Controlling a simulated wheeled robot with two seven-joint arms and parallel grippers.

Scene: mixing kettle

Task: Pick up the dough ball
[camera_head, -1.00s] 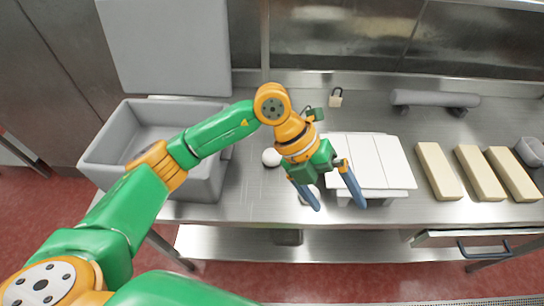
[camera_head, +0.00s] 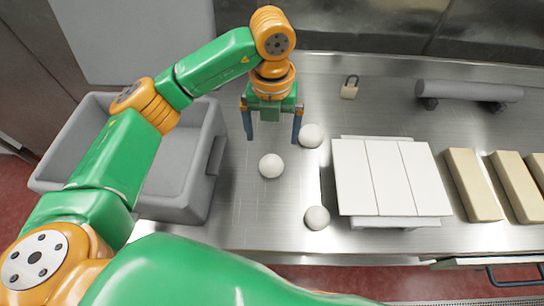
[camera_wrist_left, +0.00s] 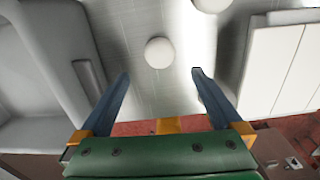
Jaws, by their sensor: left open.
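Three pale round dough balls lie on the steel table in the head view. One dough ball (camera_head: 271,166) is in the middle, one (camera_head: 311,136) is behind it to the right, and one (camera_head: 317,217) is near the front edge. My left gripper (camera_head: 272,140) is open and empty, its fingers pointing down, apart from the balls. In the left wrist view a dough ball (camera_wrist_left: 159,52) shows just beyond and between the open fingertips (camera_wrist_left: 161,73). Another ball (camera_wrist_left: 211,4) is cut off by the top edge. My right gripper is not in view.
A grey bin (camera_head: 215,160) stands left of the balls. White boards (camera_head: 390,177) lie to the right, with tan blocks (camera_head: 472,184) beyond. A padlock (camera_head: 350,87) and a grey roller (camera_head: 470,91) are at the back. The steel around the balls is clear.

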